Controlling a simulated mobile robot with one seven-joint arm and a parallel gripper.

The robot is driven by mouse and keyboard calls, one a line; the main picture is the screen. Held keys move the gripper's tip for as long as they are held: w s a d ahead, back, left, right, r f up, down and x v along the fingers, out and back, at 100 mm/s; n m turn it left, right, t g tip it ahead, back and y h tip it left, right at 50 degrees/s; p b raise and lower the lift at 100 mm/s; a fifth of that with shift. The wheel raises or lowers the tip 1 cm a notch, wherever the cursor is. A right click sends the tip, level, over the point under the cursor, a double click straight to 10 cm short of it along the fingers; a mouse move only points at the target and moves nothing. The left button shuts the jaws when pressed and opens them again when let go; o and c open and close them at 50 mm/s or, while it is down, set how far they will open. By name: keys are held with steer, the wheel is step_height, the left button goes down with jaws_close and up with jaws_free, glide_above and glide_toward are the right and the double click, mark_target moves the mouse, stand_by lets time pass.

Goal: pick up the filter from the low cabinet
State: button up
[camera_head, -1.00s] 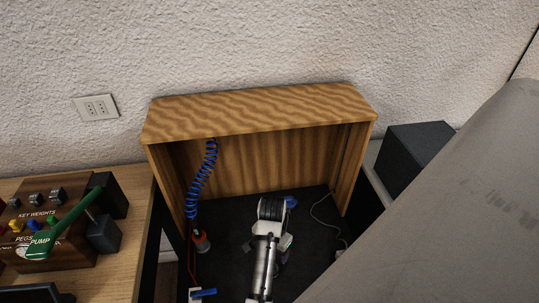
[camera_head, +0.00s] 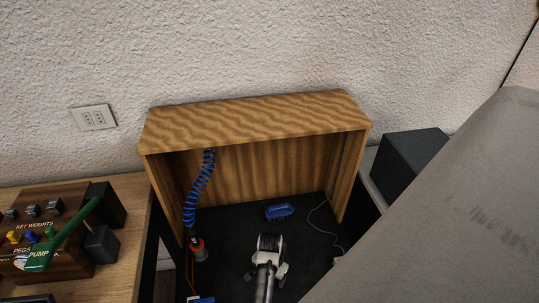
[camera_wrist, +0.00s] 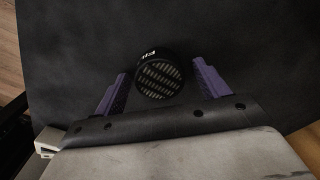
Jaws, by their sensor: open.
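The filter (camera_wrist: 160,76) is a short black round canister with a slatted, pale-lined face and white lettering on its side. In the wrist view it lies on dark flooring between the two purple fingers of my gripper (camera_wrist: 160,68), with a gap on either side. My gripper is open and holds nothing. How high it is above the floor I cannot tell. The low cabinet (camera_head: 255,122) is a wavy-grained wooden box, open at the front, with a dark floor. My arm reaches into its front in the head view, where I cannot make out the filter.
A blue brush (camera_head: 280,211) lies farther back on the cabinet floor. A blue coiled hose (camera_head: 200,185) hangs at the left above an orange-and-grey fitting (camera_head: 198,250). A thin pale cable (camera_head: 325,222) lies at the right. A wooden control box (camera_head: 65,225) stands left; a dark block (camera_head: 413,160) stands right.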

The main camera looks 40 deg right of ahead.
steer(key=c, duration=1)
steer(key=shift+r, duration=0.1)
